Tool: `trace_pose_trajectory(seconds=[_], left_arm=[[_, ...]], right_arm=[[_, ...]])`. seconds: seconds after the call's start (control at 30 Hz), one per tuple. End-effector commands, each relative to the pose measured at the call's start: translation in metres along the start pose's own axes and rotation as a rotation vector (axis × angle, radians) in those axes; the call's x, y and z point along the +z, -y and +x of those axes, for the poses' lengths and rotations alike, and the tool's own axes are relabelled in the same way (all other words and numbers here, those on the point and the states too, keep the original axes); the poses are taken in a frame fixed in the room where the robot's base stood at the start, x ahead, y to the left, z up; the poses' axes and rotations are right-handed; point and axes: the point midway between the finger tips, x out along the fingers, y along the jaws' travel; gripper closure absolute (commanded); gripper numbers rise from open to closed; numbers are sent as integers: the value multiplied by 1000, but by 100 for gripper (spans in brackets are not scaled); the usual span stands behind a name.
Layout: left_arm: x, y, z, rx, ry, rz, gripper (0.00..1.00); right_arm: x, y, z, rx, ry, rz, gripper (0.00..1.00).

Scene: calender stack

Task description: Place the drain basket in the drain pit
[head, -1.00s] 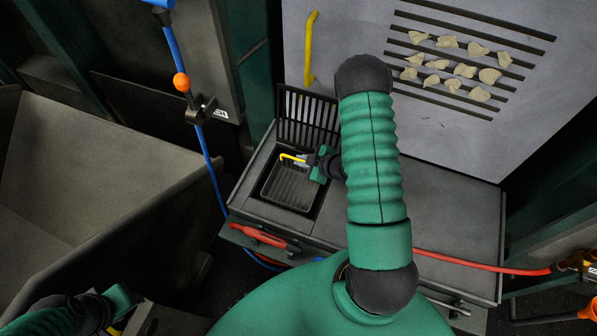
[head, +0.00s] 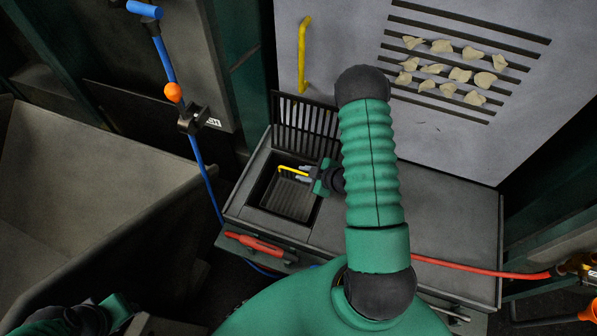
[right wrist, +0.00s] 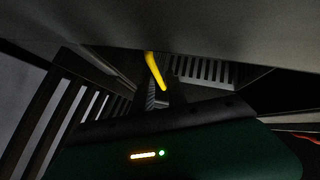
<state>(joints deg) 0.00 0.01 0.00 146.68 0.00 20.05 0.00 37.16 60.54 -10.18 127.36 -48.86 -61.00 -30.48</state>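The dark drain basket (head: 288,204) with ribbed inside sits within the square drain pit (head: 256,186) in the grey bench top, its upper part seemingly below the rim. Its yellow handle (head: 289,170) rises above it. My right gripper (head: 305,173) reaches in from the right and appears shut on the handle's right end. In the right wrist view the yellow handle (right wrist: 154,68) runs down to the finger area; the fingertips are mostly hidden there. My left gripper (head: 118,310) is at the bottom left, cut off, its fingers unclear.
A slatted grate (head: 306,125) stands upright behind the pit. A grey panel with a yellow handle (head: 303,55) and several pale pieces in slots (head: 455,72) rises behind. A red handle (head: 254,244) is on the bench front. A large grey bin (head: 90,190) stands left.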

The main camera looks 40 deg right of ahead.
Motion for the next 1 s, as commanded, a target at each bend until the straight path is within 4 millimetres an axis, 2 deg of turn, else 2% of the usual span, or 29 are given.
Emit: trace_pose_trajectory(seconds=[0.03,0.2,0.3,0.43,0.53,0.63,0.67,0.73,0.8,0.9,1.0], left_arm=[[-1,0,-3,0,0,0,64],[-2,0,-8,0,0,0,64],[-2,0,-9,0,0,0,64],[-2,0,-10,0,0,0,64],[-2,0,-10,0,0,0,64],[-2,0,-10,0,0,0,64],[-2,0,-10,0,0,0,64],[-2,0,-10,0,0,0,64],[-2,0,-10,0,0,0,64],[-2,0,-10,0,0,0,64],[-2,0,-10,0,0,0,64]], right_arm=[[-1,-2,-15,4,2,1,82],[-1,-2,-58,4,3,2,82],[-1,-2,-76,4,2,0,82],[-4,-3,-84,2,13,-1,82],[-22,-16,-78,9,99,11,82],[-65,-25,-75,32,249,96,82],[-81,-20,-79,36,296,142,82],[-118,2,-94,30,393,268,82],[-149,36,-116,0,473,394,82],[-178,86,-148,-64,564,529,82],[-190,114,-167,-109,617,595,82]])
